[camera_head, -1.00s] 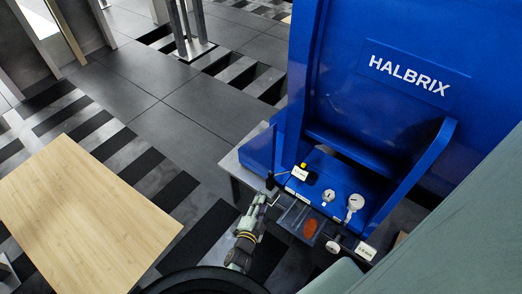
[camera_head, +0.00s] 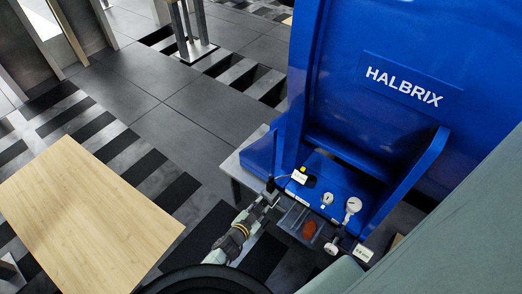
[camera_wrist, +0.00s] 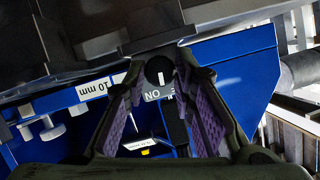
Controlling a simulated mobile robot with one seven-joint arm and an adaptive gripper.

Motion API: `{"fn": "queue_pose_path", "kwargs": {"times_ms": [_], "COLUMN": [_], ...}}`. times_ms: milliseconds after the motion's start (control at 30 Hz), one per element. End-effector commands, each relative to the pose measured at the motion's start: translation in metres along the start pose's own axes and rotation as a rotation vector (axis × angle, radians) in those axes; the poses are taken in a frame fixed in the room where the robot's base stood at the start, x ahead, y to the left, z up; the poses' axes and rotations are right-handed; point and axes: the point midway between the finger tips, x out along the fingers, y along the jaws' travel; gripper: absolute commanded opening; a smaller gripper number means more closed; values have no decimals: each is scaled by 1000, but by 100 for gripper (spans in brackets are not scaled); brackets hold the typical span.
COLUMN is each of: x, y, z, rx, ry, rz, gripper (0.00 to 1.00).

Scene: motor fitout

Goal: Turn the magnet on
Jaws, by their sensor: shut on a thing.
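A round black knob (camera_wrist: 158,70) with a short white mark shows between the fingertips of my gripper (camera_wrist: 161,65) in the wrist view. The lettering "NO" (camera_wrist: 152,96) reads beside it on the blue panel; a second label is partly hidden by a finger. My gripper's purple-lined fingers are shut on the knob, one on each side. In the head view, my gripper (camera_head: 266,199) is at the left front corner of the blue HALBRIX machine (camera_head: 335,180); the knob is too small there to read its setting.
Gauges (camera_head: 352,205) and white tags (camera_head: 299,177) are on the machine's front panel, right of my gripper. A dark tray with an orange-brown piece (camera_head: 309,228) lies in front. A wooden table (camera_head: 85,215) stands at left, with floor between.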

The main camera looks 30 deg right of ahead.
Motion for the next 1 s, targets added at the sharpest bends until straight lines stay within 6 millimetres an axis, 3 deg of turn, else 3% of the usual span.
{"fn": "queue_pose_path", "kwargs": {"times_ms": [600, 1000], "x": [2, 2], "y": [-4, -6], "z": [5, 4], "rx": [-520, -732], "ry": [0, 2], "rz": [221, 304], "gripper": [0, 0]}}
